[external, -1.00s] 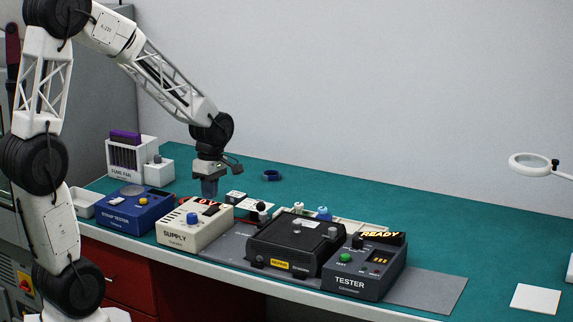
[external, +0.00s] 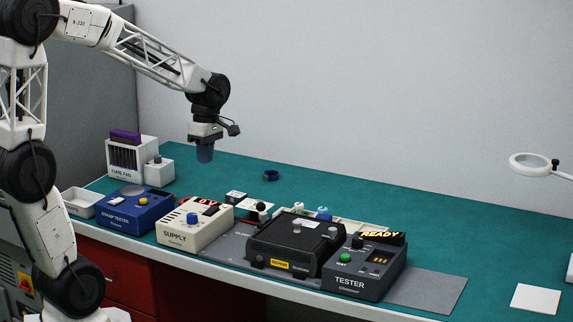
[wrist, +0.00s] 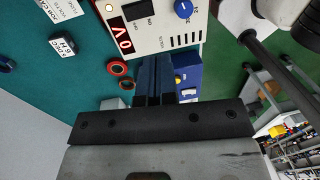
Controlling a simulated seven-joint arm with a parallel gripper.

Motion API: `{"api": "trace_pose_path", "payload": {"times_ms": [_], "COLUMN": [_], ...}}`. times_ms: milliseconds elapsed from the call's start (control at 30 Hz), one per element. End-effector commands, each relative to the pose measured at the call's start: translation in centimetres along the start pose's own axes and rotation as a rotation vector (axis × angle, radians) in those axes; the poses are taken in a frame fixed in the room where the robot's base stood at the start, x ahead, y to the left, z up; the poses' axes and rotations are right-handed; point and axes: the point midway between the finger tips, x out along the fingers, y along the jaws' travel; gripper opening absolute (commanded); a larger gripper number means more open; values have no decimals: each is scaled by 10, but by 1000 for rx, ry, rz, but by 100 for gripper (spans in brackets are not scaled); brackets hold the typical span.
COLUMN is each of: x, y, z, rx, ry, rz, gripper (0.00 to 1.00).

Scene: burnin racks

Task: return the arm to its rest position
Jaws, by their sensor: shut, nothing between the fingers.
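My gripper (external: 205,154) hangs in the air above the green bench, behind the supply box and the strap tester. Its fingers point down, are shut, and hold nothing. In the wrist view the dark fingers (wrist: 153,80) lie together, with the supply box beyond their tips. My arm reaches in from the left, bent, with its forearm sloping down to the wrist.
The supply box (external: 190,232), strap tester (external: 140,215), black device (external: 290,247) and tester showing READY (external: 362,275) line the front edge. The fume fan (external: 125,160) stands at left. A magnifier (external: 530,165) is at right. Air above the bench is free.

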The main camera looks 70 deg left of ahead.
Motion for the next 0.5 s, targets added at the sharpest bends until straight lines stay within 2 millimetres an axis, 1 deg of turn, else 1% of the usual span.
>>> {"api": "trace_pose_path", "payload": {"times_ms": [333, 500], "x": [0, -2], "y": [-2, -15], "z": [2, 12], "rx": [19, 126], "ry": [0, 1], "rz": [4, 19], "gripper": [0, 0]}}
